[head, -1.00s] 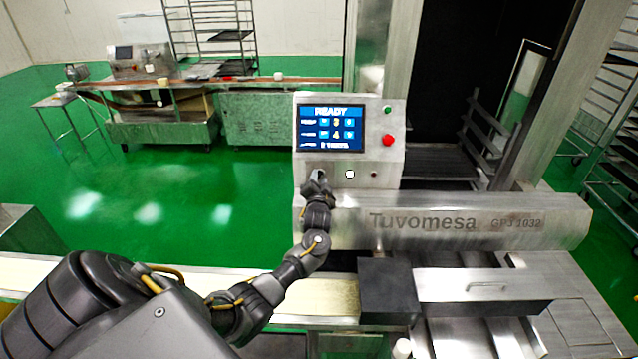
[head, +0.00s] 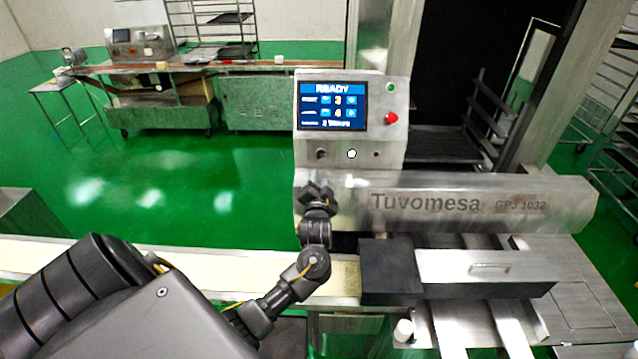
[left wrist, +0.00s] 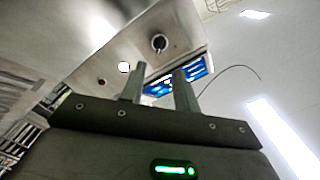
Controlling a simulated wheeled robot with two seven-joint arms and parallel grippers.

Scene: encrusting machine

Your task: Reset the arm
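My left gripper (head: 316,190) is just below the lower edge of the control panel (head: 389,98), in front of the steel machine body. In the left wrist view its two fingers (left wrist: 158,88) stand apart with nothing between them. The dark knob (head: 320,154) on the panel is uncovered; it also shows in the left wrist view (left wrist: 159,43), beyond the fingertips and apart from them. The panel screen (head: 332,107) reads READY, with the numbers 3 and 4. My right gripper is not in view.
A white button (head: 351,154) and a red button (head: 391,118) are on the panel. The machine's long steel housing (head: 480,203) extends right. A conveyor belt (head: 215,273) runs below my arm. A dark box (head: 390,270) sits right of my forearm. Green floor lies open behind.

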